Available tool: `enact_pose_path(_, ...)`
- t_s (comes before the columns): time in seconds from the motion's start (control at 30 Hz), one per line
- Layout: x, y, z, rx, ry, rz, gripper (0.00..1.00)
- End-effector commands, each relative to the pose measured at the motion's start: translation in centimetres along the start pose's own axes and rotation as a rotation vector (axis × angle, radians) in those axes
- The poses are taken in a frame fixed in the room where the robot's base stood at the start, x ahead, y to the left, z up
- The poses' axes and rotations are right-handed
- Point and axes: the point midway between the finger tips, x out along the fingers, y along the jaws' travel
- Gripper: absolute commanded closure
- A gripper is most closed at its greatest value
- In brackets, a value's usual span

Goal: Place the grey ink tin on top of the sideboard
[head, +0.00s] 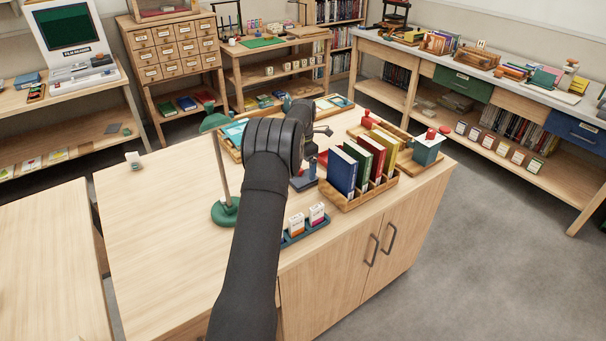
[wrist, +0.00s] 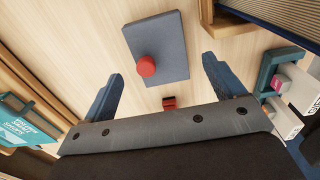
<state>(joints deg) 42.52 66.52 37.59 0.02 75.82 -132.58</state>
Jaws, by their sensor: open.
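A flat grey box with a red knob, which looks like the grey ink tin (wrist: 172,68), lies on pale wood in the wrist view. My gripper (wrist: 161,84) is open, its two blue-grey fingers apart on either side, nearer the camera than the tin. Nothing shows held between the fingers. In the head view my arm hides most of the gripper, and I cannot make out the tin clearly there. The sideboard (head: 155,225) is the pale wooden cabinet with two handled doors under my arm.
A wooden book rack (head: 348,200) and a teal tray of small cartons (head: 291,238) stand right of my arm. A green lamp (head: 224,210) stands on its left. A small red item (wrist: 169,103) lies near the fingers. The sideboard's left part is mostly clear.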

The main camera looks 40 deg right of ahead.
Motion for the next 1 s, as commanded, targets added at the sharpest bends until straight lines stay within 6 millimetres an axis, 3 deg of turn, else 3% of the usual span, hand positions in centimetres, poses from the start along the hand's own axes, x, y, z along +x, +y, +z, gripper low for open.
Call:
enact_pose_path(0.2,-4.8,0.0,0.0,0.0,-0.001,0.001,0.13)
enact_pose_path(0.4,-7.3,0.0,0.0,0.0,0.0,0.0,0.13)
enact_pose_path(0.83,-7.9,0.0,0.0,0.0,0.001,-0.001,0.13)
enact_pose_path(1.0,-6.9,0.0,0.0,0.0,0.002,-0.002,0.13)
